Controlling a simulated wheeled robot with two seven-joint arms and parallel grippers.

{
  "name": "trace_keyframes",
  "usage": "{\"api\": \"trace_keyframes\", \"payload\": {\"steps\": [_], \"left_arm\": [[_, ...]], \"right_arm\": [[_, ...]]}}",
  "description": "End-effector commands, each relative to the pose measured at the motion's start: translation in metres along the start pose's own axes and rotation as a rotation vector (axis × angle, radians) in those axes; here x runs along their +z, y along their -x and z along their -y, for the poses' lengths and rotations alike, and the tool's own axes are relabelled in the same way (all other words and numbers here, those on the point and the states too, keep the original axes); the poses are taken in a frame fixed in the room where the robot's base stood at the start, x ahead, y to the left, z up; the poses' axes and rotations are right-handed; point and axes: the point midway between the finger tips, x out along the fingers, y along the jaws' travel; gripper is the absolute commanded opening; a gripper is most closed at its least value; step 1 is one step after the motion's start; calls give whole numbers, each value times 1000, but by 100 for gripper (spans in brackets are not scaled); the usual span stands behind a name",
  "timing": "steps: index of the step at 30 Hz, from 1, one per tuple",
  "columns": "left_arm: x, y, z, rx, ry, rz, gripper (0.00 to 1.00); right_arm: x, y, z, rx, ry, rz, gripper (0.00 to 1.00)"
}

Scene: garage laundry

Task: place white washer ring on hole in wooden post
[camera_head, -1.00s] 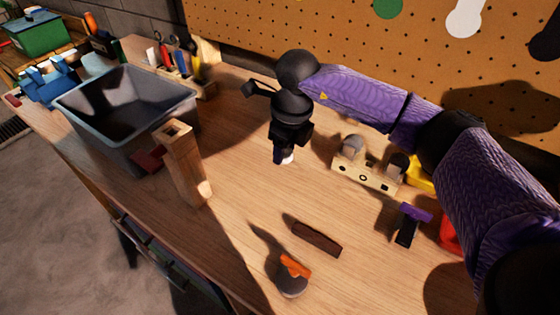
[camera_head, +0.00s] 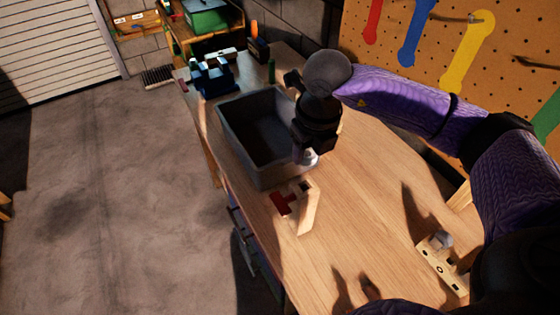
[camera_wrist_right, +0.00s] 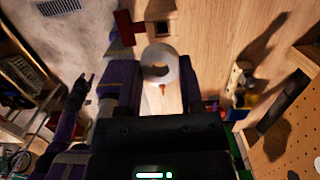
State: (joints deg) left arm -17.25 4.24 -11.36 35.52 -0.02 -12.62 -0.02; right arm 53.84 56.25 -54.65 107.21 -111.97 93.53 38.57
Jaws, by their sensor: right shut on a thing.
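My right gripper (camera_head: 306,160) is shut on the white washer ring (camera_head: 309,156). The wooden post (camera_head: 306,215) stands upright on the bench, below the gripper in the head view. Its top with a dark square hole (camera_wrist_right: 161,29) shows beyond the ring in the wrist view. The ring appears apart from the post. My left gripper seems to be the dark shape at the left of the wrist view (camera_wrist_right: 82,92); its jaws are unclear.
A red piece (camera_head: 284,204) sits against the post. A grey bin (camera_head: 229,140) stands just behind it. A wooden block with grey knobs (camera_head: 438,262) is at the right. The bench between them is mostly clear.

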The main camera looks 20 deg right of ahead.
Motion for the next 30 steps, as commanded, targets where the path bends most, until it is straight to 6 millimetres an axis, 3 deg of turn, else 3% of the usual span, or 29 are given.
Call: {"api": "trace_keyframes", "payload": {"steps": [3, 11, 22, 23, 27, 30], "left_arm": [[0, -1, 0, -1, 0, 0, 59], [0, 0, 2, -4, -1, 0, 59], [0, -4, 3, -5, -4, 0, 59], [0, -3, 3, -5, -4, 0, 59], [0, -3, 3, -5, -4, -1, 59], [0, -3, 3, -5, -4, -1, 59]], "right_arm": [[-5, -31, 0, 0, -1, -7, 0], [-11, -80, 0, 1, 0, -5, 0], [-11, -88, 0, 0, 2, -1, 0], [-11, -88, 0, 0, 2, -1, 52], [-11, -87, 0, 0, 2, -1, 81], [-11, -87, 0, 0, 2, -1, 83]]}}
